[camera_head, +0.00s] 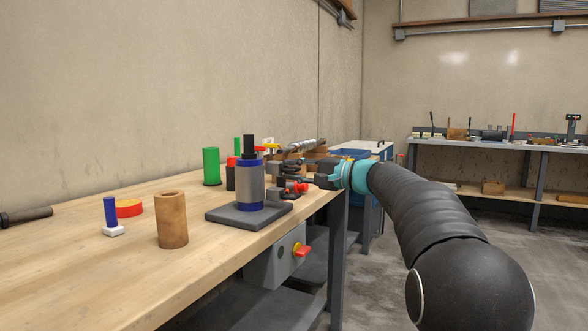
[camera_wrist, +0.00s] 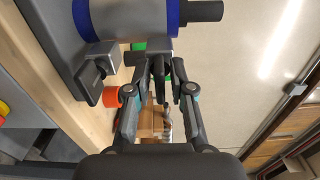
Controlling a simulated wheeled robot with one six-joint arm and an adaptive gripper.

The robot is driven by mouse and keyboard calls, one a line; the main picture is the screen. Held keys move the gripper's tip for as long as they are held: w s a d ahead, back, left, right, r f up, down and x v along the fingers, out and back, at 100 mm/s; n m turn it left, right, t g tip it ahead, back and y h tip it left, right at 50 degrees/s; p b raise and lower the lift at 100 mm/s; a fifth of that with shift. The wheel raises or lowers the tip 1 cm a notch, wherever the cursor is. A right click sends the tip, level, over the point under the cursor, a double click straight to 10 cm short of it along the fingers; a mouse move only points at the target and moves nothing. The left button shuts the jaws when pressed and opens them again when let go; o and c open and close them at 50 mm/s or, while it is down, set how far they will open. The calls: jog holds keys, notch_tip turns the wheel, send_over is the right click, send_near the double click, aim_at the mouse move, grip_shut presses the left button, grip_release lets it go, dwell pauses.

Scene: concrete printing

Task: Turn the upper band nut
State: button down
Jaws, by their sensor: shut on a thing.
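A grey cylinder with blue bands at its top and bottom (camera_head: 250,186) stands upright on a dark base plate (camera_head: 232,215) near the bench's front edge. A black stem rises from its top. In the wrist view the cylinder (camera_wrist: 128,18) lies across the top of the picture, stem to the right. My gripper (camera_head: 284,169) reaches in from the right, beside the upper part of the cylinder. In the wrist view my gripper (camera_wrist: 160,68) is shut on the upper band nut, a small dark piece mostly hidden between the fingertips. A second dark clamp block (camera_wrist: 92,80) sits lower on the cylinder.
A brown hollow cylinder (camera_head: 171,221), a blue peg on a white foot (camera_head: 111,213) and a red-yellow disc (camera_head: 128,208) stand left. A green cylinder (camera_head: 211,167) stands behind.

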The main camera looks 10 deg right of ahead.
jog(key=c, duration=1.3)
grip_release()
jog(key=shift+o, duration=0.2)
jog(key=v, duration=1.2)
jog(key=shift+d, duration=0.1)
